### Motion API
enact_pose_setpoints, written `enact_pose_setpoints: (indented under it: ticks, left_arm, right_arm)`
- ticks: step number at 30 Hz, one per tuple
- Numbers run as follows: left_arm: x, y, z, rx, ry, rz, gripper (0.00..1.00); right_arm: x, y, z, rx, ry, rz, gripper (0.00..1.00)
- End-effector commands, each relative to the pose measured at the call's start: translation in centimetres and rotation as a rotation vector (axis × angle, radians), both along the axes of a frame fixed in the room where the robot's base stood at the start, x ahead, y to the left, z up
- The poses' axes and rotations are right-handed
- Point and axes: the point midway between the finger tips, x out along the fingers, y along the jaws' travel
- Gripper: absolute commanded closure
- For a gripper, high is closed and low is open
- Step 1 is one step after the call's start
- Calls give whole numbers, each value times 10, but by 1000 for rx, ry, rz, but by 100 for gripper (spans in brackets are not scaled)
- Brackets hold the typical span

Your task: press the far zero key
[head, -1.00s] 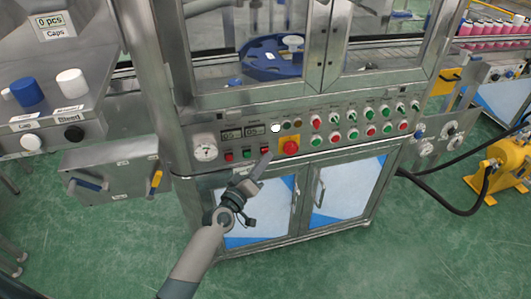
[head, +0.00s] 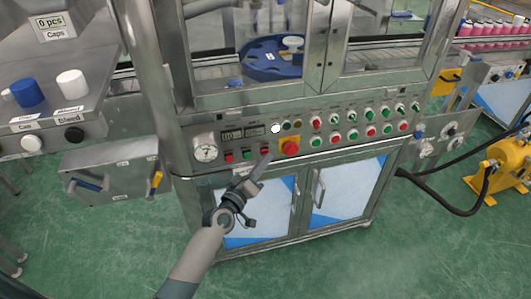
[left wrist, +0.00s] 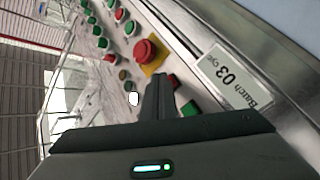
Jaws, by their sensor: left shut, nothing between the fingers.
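A row of small red and green keys sits under two small displays (head: 232,134) on the machine's front panel. The rightmost red key (head: 265,151) in that row is at the tip of my left gripper (head: 266,158), which partly covers it. I cannot read the key labels. My left gripper is shut and empty, its fingers pointing up at the panel. I cannot tell whether the tip touches a key.
A red emergency knob (head: 290,147) on a yellow plate stands out just right of my fingertips. A white lamp (head: 275,128) and several red and green buttons continue to the right. A round gauge (head: 205,149) is at the left. The floor in front is clear.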

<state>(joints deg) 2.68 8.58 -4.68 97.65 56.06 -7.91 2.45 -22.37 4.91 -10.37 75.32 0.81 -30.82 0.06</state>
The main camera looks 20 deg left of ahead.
Motion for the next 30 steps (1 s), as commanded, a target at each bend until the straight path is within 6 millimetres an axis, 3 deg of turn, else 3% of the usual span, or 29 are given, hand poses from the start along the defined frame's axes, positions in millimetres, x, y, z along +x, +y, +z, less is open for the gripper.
enact_pose_setpoints:
  ticks: [20,30]
  left_arm:
    - [-10,-7,0,-1,1,-1,100]
    - [-29,-20,1,0,2,-2,100]
  right_arm:
    - [1,0,6,-1,-2,0,69]
    - [0,0,15,0,0,0,69]
